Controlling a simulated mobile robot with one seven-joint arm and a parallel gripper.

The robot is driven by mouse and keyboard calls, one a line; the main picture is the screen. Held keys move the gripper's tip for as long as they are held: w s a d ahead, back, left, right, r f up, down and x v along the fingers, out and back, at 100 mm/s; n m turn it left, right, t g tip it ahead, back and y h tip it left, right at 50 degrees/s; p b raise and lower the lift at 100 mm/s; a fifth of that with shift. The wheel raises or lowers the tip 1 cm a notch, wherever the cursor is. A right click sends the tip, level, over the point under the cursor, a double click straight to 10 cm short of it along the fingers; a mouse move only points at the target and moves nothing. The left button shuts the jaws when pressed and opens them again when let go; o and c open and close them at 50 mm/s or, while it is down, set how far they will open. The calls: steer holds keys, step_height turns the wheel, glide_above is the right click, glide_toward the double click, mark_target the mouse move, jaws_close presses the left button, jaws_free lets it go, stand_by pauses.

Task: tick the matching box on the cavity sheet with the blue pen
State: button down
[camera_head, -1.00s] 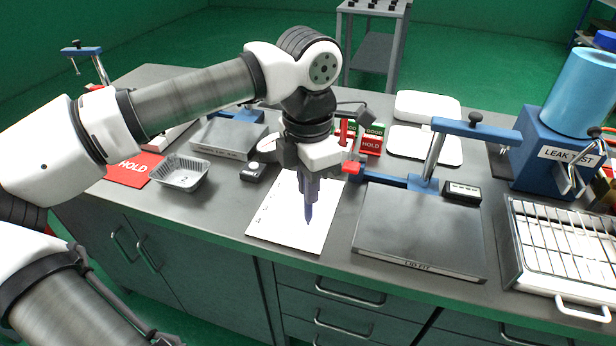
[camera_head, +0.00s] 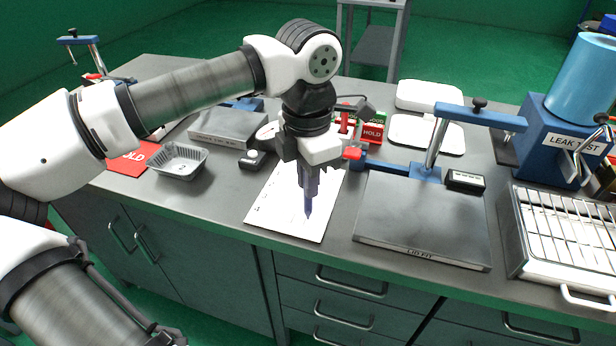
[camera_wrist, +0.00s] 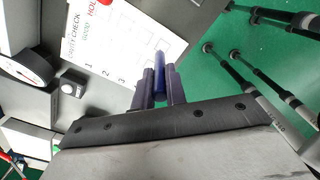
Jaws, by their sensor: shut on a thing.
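The cavity sheet (camera_head: 272,212) lies flat on the bench, left of the lid-fit plate. It also shows in the wrist view (camera_wrist: 128,22), with GOOD and HOLD headings, numbered rows and rows of boxes. My gripper (camera_head: 308,192) is above the sheet, shut on the blue pen (camera_head: 308,207). The pen points down, its tip over the right part of the sheet; I cannot tell whether it touches. In the wrist view the pen (camera_wrist: 160,75) sits between the two fingers and hides part of the sheet. The foil tray (camera_head: 181,161) stands to the left, with a number 2 inside it.
The lid-fit plate (camera_head: 420,225) with its blue clamp stands close right of the sheet. Red HOLD (camera_head: 373,133) and green GOOD blocks stand behind my gripper. A red HOLD mat (camera_head: 127,162) lies at the left. The leak-test stand (camera_head: 560,140) and a wire rack (camera_head: 570,235) are at the far right.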

steer(key=shift+f+b, duration=0.3)
steer(key=shift+f, duration=0.05)
stand_by(0.8)
steer(key=shift+s+d+b, duration=0.1)
steer(key=shift+s+b, duration=0.2)
steer(key=shift+s, duration=0.05)
stand_by(0.8)
steer(key=shift+w+d+b, duration=0.3)
steer(key=shift+d+b, duration=0.1)
steer(key=shift+b, duration=0.05)
stand_by(1.1)
steer(key=shift+r, duration=0.1)
step_height(320, 180, up, 6)
steer(key=p, duration=0.4)
stand_by(0.4)
steer(key=shift+d, duration=0.1)
stand_by(0.4)
